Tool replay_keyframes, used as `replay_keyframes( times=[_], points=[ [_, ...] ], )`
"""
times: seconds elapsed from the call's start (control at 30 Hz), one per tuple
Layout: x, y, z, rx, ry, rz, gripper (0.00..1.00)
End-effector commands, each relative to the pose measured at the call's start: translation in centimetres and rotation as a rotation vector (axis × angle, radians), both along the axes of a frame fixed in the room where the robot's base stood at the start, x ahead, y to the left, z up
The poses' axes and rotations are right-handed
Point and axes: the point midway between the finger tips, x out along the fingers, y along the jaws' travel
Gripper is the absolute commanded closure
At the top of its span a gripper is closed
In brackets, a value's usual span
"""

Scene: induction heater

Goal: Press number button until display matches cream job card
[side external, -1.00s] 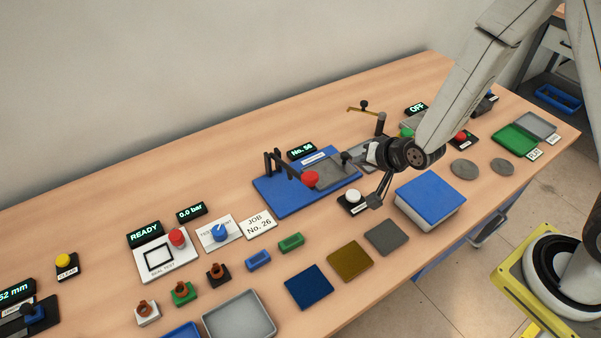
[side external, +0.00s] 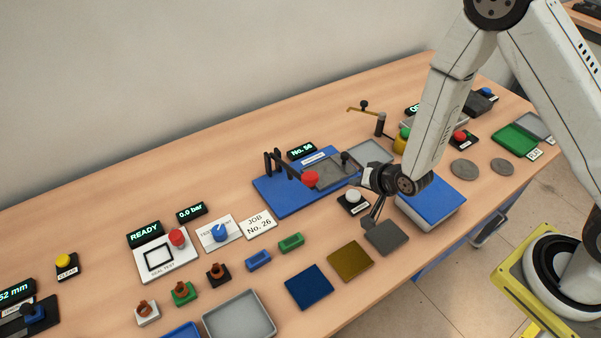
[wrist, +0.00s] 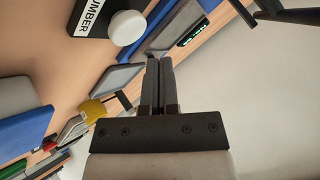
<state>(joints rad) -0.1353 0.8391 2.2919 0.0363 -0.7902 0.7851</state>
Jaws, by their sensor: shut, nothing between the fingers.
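The number button (side external: 353,196) is a white round cap on a black base, on the table in front of the blue press board. It shows in the wrist view (wrist: 127,28) beside its "NUMBER" label. The number display (side external: 301,151) reads "No. 56" behind the board; it shows partly in the wrist view (wrist: 193,33). The cream job card (side external: 259,223) reads "JOB No. 26" and lies left of the button. My gripper (side external: 361,181) is shut and empty, just behind and right of the button in the side view. In the wrist view its fingertips (wrist: 159,62) are apart from the cap.
The blue board (side external: 275,199) carries a red knob (side external: 310,178) and dark lever close to my gripper. A blue-topped box (side external: 431,195) stands right of it. A grey pad (side external: 386,237) lies in front. Bare table lies between the card and the button.

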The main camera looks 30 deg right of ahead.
Motion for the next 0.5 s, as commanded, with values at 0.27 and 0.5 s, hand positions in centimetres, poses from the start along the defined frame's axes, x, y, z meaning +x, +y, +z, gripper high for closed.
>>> replay_keyframes(
  times=[0.27,0.5],
  points=[
    [0.0,0.0,-1.4,0.0,0.0,0.0,1.0],
    [0.0,0.0,-1.6,0.0,0.0,0.0,1.0]
  ],
)
